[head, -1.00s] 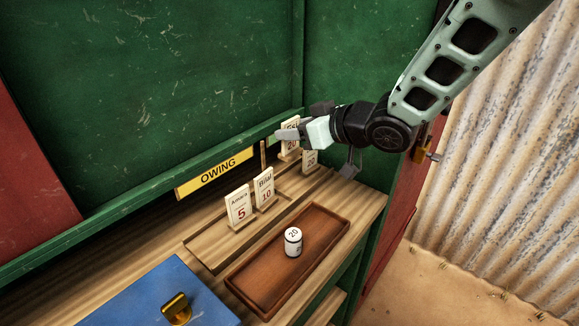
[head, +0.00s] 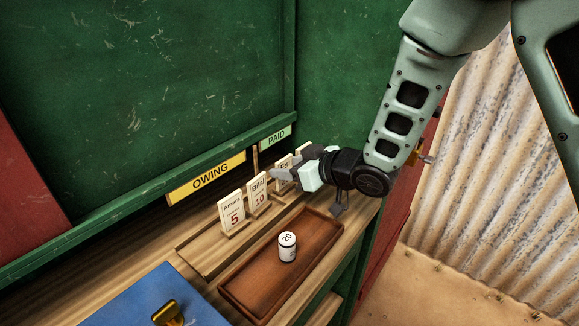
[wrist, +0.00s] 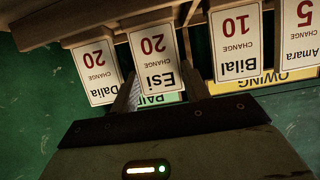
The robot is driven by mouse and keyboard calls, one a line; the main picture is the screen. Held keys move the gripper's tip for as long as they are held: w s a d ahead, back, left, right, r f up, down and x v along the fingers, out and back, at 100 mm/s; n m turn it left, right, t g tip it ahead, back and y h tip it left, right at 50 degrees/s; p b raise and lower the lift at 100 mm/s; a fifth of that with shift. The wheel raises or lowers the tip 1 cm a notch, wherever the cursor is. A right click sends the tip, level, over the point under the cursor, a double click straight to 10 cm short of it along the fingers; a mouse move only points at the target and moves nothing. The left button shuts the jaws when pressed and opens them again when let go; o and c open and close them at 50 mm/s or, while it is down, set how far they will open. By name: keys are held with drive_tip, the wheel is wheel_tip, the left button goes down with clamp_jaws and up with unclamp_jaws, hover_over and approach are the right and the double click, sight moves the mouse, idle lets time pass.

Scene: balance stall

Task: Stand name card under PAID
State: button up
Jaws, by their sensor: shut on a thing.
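The Esi card (head: 283,161), white with a red 20, is upright between the fingers of my gripper (head: 288,172), which is shut on it. In the wrist view the Esi card (wrist: 153,57) appears upside down, its foot at the wooden rail; whether it bears on the rail I cannot tell. The green PAID sign (head: 276,138) is on the green ledge behind it. The Dalia card (wrist: 97,73) stands beside it, mostly hidden in the head view. The Bilal card (head: 257,193) and Amara card (head: 232,213) stand under the yellow OWING sign (head: 207,177).
A thin wooden post (head: 255,160) stands between the OWING and PAID sides. A brown tray (head: 243,296) in front holds a white cylinder marked 20 (head: 287,247). A blue box lid (head: 130,305) with a brass catch is at lower left.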

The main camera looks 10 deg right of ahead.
drive_tip(key=o, duration=1)
drive_tip(key=shift+o, duration=0.2)
drive_tip(key=shift+r+p, duration=0.2)
drive_tip(key=shift+p, duration=0.15)
drive_tip(key=s+d+h+b, duration=0.1)
drive_tip(key=s+d, duration=0.1)
drive_tip(key=s, duration=0.2)
drive_tip(key=s+d+r+m+g+h+b, duration=0.1)
drive_tip(key=s+d+h, duration=0.1)
drive_tip(key=s+d, duration=0.1)
drive_tip(key=s+d+g+h+b, duration=0.1)
drive_tip(key=s+d+h, duration=0.1)
drive_tip(key=s, duration=0.3)
drive_tip(key=shift+s+d+r, duration=0.2)
drive_tip(key=shift+s+d, duration=0.1)
drive_tip(key=shift+d, duration=0.05)
drive_tip(key=s+g+h, duration=0.4)
drive_tip(key=s+g, duration=0.3)
drive_tip(key=s, duration=1.2)
drive_tip(key=shift+d+f+g, duration=0.15)
drive_tip(key=shift+f+g, duration=0.15)
drive_tip(key=shift+f, duration=0.05)
